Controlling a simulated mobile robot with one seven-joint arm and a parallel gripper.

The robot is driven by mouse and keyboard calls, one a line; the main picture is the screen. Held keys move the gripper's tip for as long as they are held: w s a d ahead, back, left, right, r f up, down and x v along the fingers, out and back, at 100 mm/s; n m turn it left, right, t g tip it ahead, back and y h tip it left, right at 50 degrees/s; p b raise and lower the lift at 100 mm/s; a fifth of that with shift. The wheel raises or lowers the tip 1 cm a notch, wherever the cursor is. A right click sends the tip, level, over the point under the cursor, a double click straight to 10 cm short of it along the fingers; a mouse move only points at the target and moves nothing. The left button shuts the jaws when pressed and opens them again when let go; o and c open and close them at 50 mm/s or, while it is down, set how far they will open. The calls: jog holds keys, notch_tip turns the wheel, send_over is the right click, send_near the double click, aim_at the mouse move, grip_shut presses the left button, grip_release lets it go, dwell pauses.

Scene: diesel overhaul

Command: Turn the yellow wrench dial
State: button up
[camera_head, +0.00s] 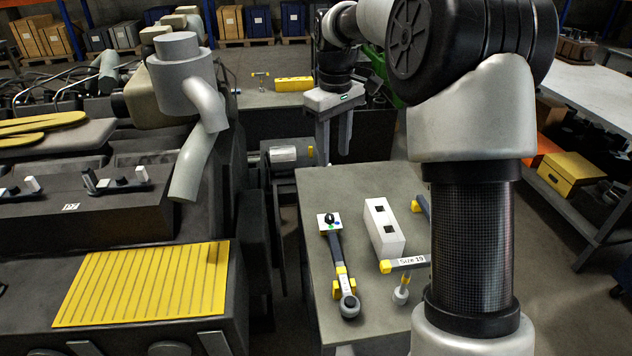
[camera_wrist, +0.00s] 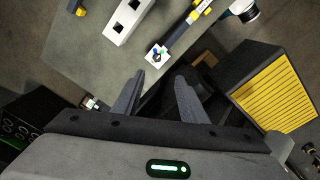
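A dark wrench (camera_head: 337,250) with yellow parts near its lower end lies on the grey table. At its far end is a white square dial plate (camera_head: 329,222) with a dark knob and small coloured marks. The dial plate (camera_wrist: 157,55) and wrench (camera_wrist: 186,37) also show in the wrist view. My gripper (camera_head: 334,155) points down behind the table's far edge, above and apart from the dial in the head view. In the wrist view its fingers (camera_wrist: 160,76) are spread and empty, with the dial just beyond the gap between their tips.
A white block with two dark square holes (camera_head: 384,228) stands right of the wrench. A yellow-ended bar labelled "Size 19" (camera_head: 405,264) is near it. The engine with a yellow ribbed panel (camera_head: 145,285) stands left, with a grey pipe (camera_head: 188,165) above. My arm hides the table's right side.

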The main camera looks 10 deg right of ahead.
send_over(330, 216)
notch_tip(330, 216, down, 4)
jog(key=shift+n+g, duration=0.3)
notch_tip(330, 216, down, 18)
jog(key=shift+r+b, duration=0.1)
jog(key=shift+b, duration=0.45)
grip_shut()
